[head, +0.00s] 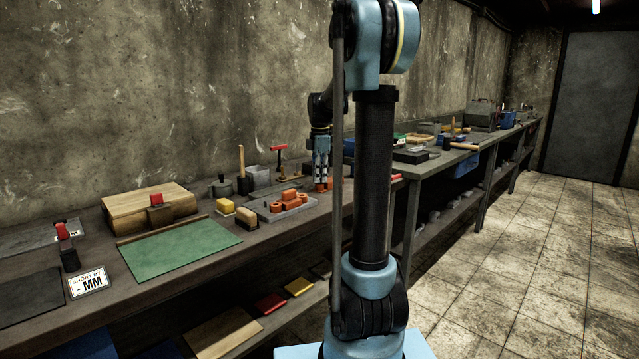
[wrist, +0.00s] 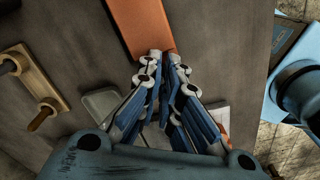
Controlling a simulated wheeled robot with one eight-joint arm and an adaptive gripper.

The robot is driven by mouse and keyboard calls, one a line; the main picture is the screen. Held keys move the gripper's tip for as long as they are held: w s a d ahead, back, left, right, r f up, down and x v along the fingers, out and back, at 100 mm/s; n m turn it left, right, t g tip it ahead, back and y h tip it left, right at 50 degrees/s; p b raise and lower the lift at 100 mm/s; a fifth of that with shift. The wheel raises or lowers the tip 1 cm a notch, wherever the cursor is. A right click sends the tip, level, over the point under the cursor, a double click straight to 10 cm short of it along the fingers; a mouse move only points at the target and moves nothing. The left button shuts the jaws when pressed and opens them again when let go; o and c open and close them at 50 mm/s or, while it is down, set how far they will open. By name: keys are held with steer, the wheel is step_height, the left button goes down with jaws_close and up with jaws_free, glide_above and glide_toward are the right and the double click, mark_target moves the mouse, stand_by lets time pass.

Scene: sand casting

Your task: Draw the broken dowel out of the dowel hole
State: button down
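My gripper (head: 321,184) points down over the workbench, close to an orange piece, in the head view. In the wrist view my gripper's fingertips (wrist: 166,55) are close together at the end of a flat orange piece (wrist: 145,20). Whether they touch each other or pinch anything small is unclear. I cannot make out the broken dowel or the dowel hole in either view; the fingers cover the spot just below them.
A grey plate with orange blocks (head: 291,196) lies left of my gripper. Further left are a green mat (head: 180,248) and a wooden block (head: 140,208). In the wrist view a wooden rack with pegs (wrist: 38,85) is at left. A red-topped tool (head: 279,158) stands behind.

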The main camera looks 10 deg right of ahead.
step_height(320, 180, up, 13)
stand_by(0.8)
steer(key=shift+r, duration=1.45)
